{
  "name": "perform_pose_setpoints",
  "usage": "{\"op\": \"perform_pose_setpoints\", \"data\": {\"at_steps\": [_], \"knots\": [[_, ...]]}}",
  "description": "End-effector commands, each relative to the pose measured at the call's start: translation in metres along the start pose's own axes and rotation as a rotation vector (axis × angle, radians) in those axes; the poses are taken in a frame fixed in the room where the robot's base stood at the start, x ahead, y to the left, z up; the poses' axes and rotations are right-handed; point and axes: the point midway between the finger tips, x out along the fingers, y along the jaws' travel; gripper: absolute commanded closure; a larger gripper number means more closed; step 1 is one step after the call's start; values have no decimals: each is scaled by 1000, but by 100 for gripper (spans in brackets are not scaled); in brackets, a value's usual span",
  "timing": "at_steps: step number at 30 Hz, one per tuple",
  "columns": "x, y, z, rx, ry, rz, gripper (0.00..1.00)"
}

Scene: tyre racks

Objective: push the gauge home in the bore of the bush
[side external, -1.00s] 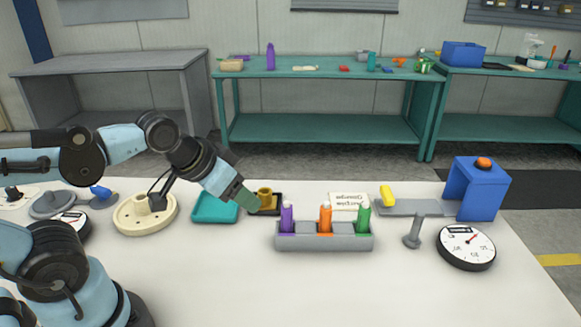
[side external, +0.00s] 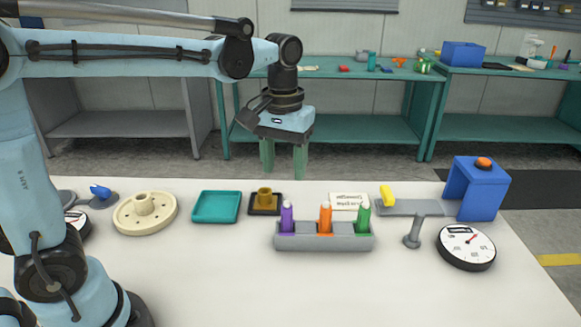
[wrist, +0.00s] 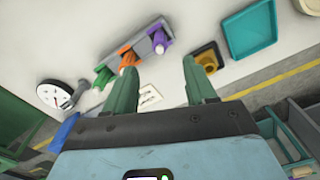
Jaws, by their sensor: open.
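The brass-coloured bush (side external: 264,196) stands upright on a black square base (side external: 264,210); it also shows in the wrist view (wrist: 207,60). A grey rack (side external: 325,243) to its right holds three upright pieces with pale tips: purple (side external: 287,218), orange (side external: 325,218) and green (side external: 363,218). They look like gauges, but I cannot tell which one the task names. No gauge shows standing in the bush. My gripper (side external: 284,165) points down, open and empty, raised above the table's far side. Its two green fingers are well apart in the wrist view (wrist: 160,85).
A teal tray (side external: 216,207) and a cream round flanged part (side external: 146,212) lie left of the bush. A white card (side external: 349,201), a blue arch (side external: 480,190) and a dial (side external: 467,247) are to the right. The front of the white table is clear.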

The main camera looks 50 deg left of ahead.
Motion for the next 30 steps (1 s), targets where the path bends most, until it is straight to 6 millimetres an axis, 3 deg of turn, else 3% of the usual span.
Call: {"op": "perform_pose_setpoints", "data": {"at_steps": [12,22,30], "knots": [[54,0,-1,0,-1,0,44],[75,1,-3,0,0,0,44],[109,2,-8,0,0,0,44]]}}
